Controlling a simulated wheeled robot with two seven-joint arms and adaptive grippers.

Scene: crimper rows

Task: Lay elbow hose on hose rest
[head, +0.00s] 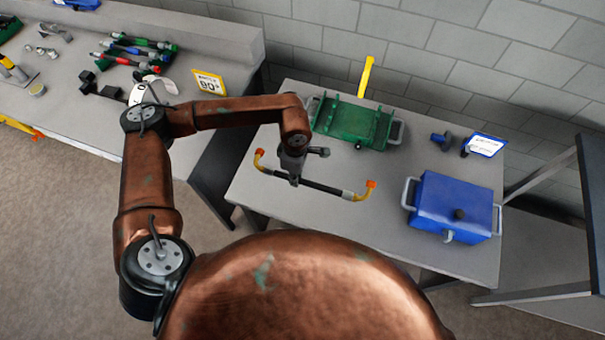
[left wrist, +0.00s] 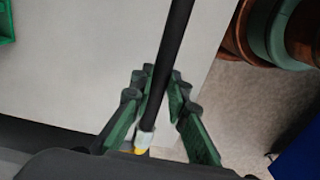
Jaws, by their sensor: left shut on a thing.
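The elbow hose (head: 325,188) is a black tube with yellow bent ends and orange tips. My left gripper (head: 294,181) is shut on it, left of its middle, over the near part of the right-hand table. In the left wrist view the black hose (left wrist: 172,50) runs between the green fingers of the gripper (left wrist: 158,90), with a pale collar near the bottom. A green cradle (head: 350,124) with raised sides and grey handles stands behind the hose; it looks like the hose rest. The gap between hose and table is hard to tell. My right gripper is not in view.
A blue lidded box (head: 452,208) with grey handles stands at the table's right. A yellow upright strip (head: 366,76) rises behind the cradle. A blue-edged card (head: 484,146) stands at the back right. The left bench (head: 65,112) holds several hoses and a 90° sign (head: 209,83).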

